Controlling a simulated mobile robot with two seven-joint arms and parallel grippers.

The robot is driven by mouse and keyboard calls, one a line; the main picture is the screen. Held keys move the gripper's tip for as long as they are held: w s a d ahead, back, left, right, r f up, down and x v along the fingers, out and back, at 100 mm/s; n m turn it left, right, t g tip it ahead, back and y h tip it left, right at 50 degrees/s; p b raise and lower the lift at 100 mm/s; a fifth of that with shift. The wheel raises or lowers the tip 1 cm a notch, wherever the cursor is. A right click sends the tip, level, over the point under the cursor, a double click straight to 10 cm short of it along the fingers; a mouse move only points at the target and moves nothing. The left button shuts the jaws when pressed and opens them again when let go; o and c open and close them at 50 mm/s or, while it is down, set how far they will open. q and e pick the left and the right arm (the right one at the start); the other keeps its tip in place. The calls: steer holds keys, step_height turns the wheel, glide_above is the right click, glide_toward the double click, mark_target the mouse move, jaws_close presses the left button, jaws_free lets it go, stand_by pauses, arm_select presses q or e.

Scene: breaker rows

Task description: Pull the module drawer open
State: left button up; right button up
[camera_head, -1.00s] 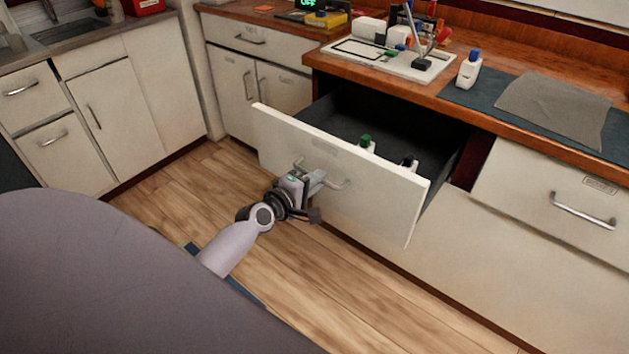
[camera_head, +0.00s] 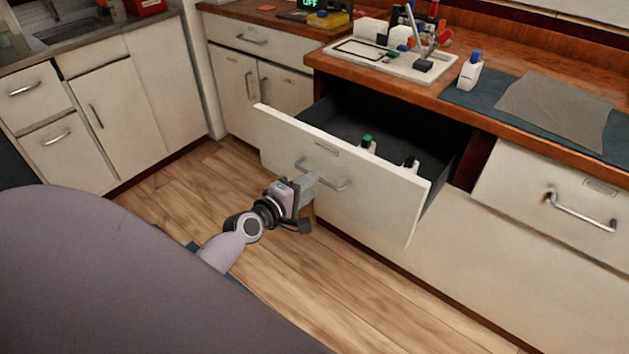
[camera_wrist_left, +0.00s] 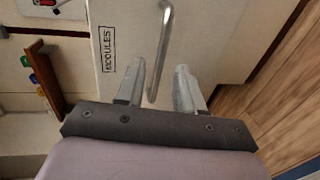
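The module drawer (camera_head: 375,203) stands well open, its white front out from the counter and its dark inside showing. Its front bears a MODULES label (camera_wrist_left: 106,48) in the left wrist view. Its metal handle (camera_head: 325,177) also shows in the left wrist view (camera_wrist_left: 166,38). My left gripper (camera_head: 311,183) is in front of the drawer. Its fingers (camera_wrist_left: 160,76) are apart, with the handle lined up in the gap between them and touching neither. How deep the handle sits between them is hard to tell. My right gripper is not in view.
A green-topped module (camera_head: 367,144) and a dark-topped one (camera_head: 411,163) stand in the drawer. A closed drawer (camera_head: 550,205) is to the right. The counter holds a white tray (camera_head: 420,73) and a grey cloth (camera_head: 555,110). Wood floor (camera_head: 330,300) is clear below.

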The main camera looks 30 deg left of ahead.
arm_select(q)
steer(key=shift+v, duration=1.8)
steer(key=s+d+f+m+g+p, duration=0.2)
steer(key=s+d+m, duration=0.5)
steer(key=s+m, duration=0.2)
steer(key=s+d+f+m+g+h+p, duration=0.1)
steer(key=s+d+f+m+g+p, duration=0.2)
steer(key=s+d+m, duration=0.4)
steer(key=s+m, duration=0.2)
steer(key=m, duration=0.1)
steer(key=shift+s+f+m, duration=0.2)
steer(key=shift+s+m, duration=0.1)
steer(key=shift+s, duration=0.1)
